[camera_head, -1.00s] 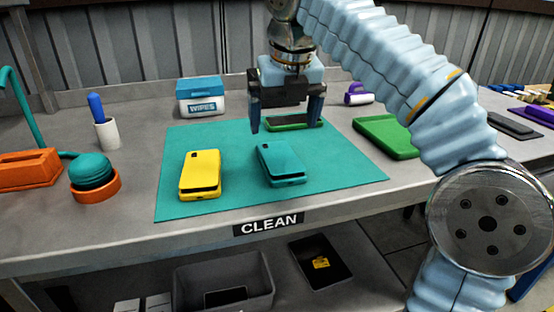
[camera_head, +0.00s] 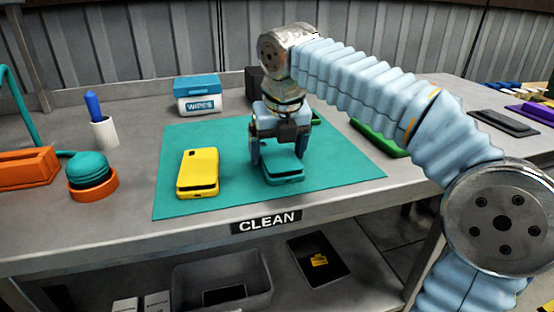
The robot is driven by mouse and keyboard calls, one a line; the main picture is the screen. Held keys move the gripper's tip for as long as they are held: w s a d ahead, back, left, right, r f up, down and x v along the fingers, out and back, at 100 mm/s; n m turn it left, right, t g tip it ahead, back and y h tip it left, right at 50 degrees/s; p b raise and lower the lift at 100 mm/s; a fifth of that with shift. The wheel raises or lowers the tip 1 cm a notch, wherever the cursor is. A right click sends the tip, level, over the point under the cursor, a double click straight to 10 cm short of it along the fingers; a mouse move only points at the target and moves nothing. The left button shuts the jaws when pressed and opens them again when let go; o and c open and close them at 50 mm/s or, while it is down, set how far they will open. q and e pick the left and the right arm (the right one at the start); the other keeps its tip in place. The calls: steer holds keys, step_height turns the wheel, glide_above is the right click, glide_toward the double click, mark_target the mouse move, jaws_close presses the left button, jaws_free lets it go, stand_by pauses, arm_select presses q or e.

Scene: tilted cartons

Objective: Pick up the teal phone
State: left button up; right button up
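The teal phone (camera_head: 283,174) lies on the teal mat (camera_head: 340,168), right of the yellow phone (camera_head: 198,174). My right gripper (camera_head: 281,155) is down over the teal phone, with a finger on either side of it. The gripper hides the phone's upper part. The fingers look apart, but I cannot tell whether they touch the phone's sides. The phone appears to rest on the mat. My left gripper is out of view.
A green phone behind the gripper is mostly hidden. A green tray (camera_head: 376,137) lies at the mat's right edge, partly behind my arm. A wipes box (camera_head: 198,96), a white cup (camera_head: 104,133) and an orange holder with a teal dome (camera_head: 92,180) stand left.

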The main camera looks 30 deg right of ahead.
mark_target(275, 151)
steer(key=c, duration=0.8)
steer(key=shift+c, duration=0.2)
steer(key=shift+r, duration=0.15)
steer(key=shift+r, duration=0.2)
step_height(275, 151, up, 3)
steer(key=shift+f, duration=0.15)
steer(key=s+a+r, duration=0.6)
steer(key=a+r, duration=0.3)
steer(key=a, duration=0.3)
steer(key=shift+s+a+r, duration=0.2)
steer(key=shift+s+r, duration=0.05)
steer(key=shift+r, duration=0.1)
